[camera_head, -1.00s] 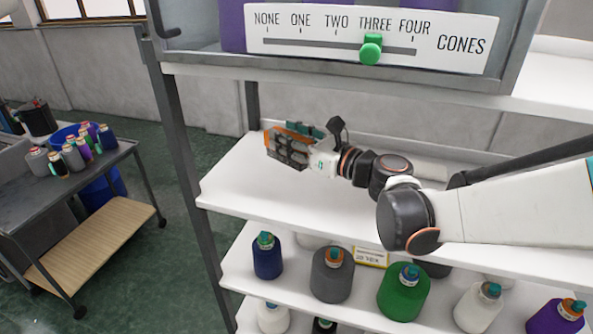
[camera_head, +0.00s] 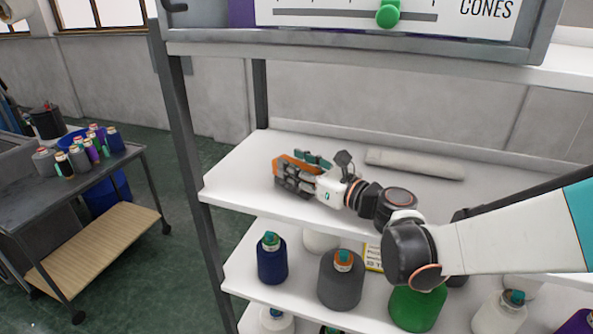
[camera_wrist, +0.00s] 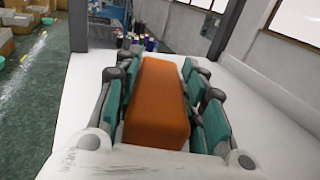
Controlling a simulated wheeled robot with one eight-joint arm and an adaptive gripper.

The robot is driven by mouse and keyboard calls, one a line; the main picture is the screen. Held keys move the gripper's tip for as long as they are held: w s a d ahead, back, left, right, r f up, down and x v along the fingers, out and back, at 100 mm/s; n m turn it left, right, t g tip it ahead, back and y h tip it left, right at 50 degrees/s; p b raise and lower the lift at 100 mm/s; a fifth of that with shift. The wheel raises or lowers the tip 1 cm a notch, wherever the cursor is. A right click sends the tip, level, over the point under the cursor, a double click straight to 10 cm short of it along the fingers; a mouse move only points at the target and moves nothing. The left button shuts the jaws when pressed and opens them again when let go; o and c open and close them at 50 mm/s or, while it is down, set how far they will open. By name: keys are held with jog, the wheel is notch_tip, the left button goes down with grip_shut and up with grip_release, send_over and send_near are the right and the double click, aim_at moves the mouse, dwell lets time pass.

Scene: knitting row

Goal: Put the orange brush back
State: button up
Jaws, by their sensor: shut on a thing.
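The orange brush (camera_wrist: 158,100) is a long orange block lying lengthwise between the teal pads of my gripper (camera_wrist: 162,85) in the wrist view. My gripper is shut on it, with pads against both sides. In the head view, my gripper (camera_head: 297,178) is low over the left part of the white upper shelf (camera_head: 235,185), and a strip of the orange brush (camera_head: 290,162) shows along its top edge. The brush's underside is hidden, so I cannot tell whether it touches the shelf.
A pale grey roll (camera_head: 415,164) lies at the back of the same shelf. A grey post (camera_head: 180,130) stands at the left. The lower shelf holds several yarn cones, including a dark blue one (camera_head: 272,262). A cart (camera_head: 60,195) with cones stands further left.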

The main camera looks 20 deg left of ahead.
jog(key=shift+f, duration=0.15)
jog(key=o, duration=1.1)
jog(key=shift+r, duration=0.25)
jog(key=v, duration=1.2)
jog(key=shift+d+f, duration=0.1)
